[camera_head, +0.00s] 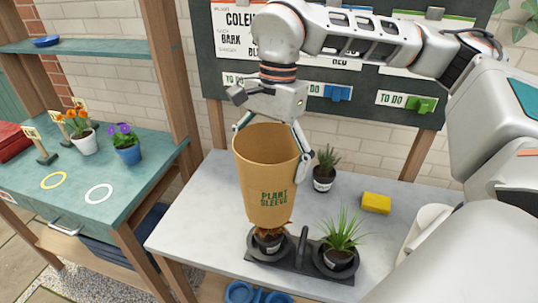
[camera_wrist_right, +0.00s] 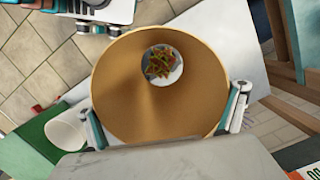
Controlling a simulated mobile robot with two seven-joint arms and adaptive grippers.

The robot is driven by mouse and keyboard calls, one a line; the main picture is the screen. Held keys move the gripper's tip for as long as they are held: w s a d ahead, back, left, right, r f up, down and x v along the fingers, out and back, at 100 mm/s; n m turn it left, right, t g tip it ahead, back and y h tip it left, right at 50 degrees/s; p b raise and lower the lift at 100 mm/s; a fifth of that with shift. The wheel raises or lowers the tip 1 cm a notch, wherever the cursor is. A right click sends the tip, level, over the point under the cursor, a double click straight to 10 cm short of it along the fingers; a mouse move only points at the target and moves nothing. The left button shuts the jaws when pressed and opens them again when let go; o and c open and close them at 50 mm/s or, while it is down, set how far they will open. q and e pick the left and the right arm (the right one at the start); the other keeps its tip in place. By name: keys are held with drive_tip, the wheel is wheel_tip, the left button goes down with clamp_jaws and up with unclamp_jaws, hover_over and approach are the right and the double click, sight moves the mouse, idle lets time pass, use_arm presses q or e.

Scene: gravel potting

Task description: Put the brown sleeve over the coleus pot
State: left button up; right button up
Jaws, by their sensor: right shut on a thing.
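The brown sleeve (camera_head: 262,170), a tapered open cup marked "PLANT SLEEVE", is upright in my right gripper (camera_head: 270,146), whose fingers are shut on its upper part from both sides. The coleus pot (camera_head: 268,244), dark with red-orange leaves, stands directly below in the left place of a dark two-place carrier (camera_head: 291,263). The sleeve's lower end is at or just above the leaves; the pot's body shows below it. In the right wrist view, my gripper (camera_wrist_right: 166,120) spans the sleeve (camera_wrist_right: 130,95), and the coleus leaves (camera_wrist_right: 161,62) show through its bottom opening. My left gripper is not seen.
A spiky green plant (camera_head: 340,240) fills the carrier's right place, and the carrier's handle (camera_head: 303,243) stands between. A small potted plant (camera_head: 325,168) and a yellow sponge (camera_head: 376,203) are behind on the grey table (camera_head: 190,225). The table's left part is clear.

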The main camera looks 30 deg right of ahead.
use_arm(q)
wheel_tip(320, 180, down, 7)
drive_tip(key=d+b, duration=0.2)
drive_tip(key=b, duration=0.5)
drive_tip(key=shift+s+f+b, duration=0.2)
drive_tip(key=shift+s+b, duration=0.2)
use_arm(e)
drive_tip(key=shift+f, duration=6.15)
